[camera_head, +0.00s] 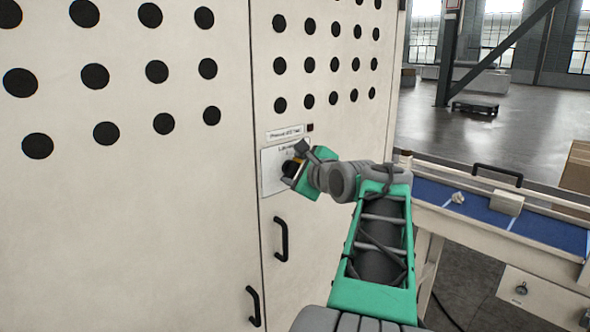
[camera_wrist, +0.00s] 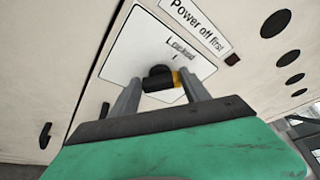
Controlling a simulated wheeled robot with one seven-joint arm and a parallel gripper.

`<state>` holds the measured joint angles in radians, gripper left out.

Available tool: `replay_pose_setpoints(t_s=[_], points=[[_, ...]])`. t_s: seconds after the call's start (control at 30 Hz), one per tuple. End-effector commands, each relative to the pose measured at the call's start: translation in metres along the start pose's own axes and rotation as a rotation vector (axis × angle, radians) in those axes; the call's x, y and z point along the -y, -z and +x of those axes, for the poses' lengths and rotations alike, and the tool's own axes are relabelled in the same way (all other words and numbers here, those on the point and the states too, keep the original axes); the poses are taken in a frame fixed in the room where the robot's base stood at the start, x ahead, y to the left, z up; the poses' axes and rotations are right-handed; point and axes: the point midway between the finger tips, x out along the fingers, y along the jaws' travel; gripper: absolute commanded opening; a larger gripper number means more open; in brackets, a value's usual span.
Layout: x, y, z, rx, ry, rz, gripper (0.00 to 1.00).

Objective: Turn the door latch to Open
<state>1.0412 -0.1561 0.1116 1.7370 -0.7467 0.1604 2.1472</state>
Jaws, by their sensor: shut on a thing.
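The door latch (camera_wrist: 160,78) is a black knob with a yellow band, mounted on a white plate (camera_wrist: 125,55) that reads "Locked". In the wrist view my gripper (camera_wrist: 160,88) has its two grey fingers on either side of the latch, shut on it. In the head view the gripper (camera_head: 292,168) meets the latch plate (camera_head: 271,172) on the right cabinet door. The gripper's green body hides part of the plate there. Any "Open" wording is hidden or too small to read.
A "Power off first" label (camera_wrist: 196,24) sits above the plate. Two black door handles (camera_head: 281,240) (camera_head: 254,306) are below it. The cabinet (camera_head: 150,230) has rows of round holes. A blue conveyor (camera_head: 480,212) with small items stands to the right of my arm.

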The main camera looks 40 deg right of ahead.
Motion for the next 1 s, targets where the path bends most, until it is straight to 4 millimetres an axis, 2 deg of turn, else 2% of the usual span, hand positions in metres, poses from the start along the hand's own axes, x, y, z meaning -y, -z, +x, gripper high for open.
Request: replay_pose_setpoints(t_s=[0.03,0.33,1.0], points=[[-0.0001,0.0000,0.0000,0.000,0.000,0.000,0.38],[-0.0002,-0.0001,0.0000,0.000,-0.001,0.000,0.14],[0.0036,-0.0015,-0.0005,0.000,-0.039,0.091,0.14]])
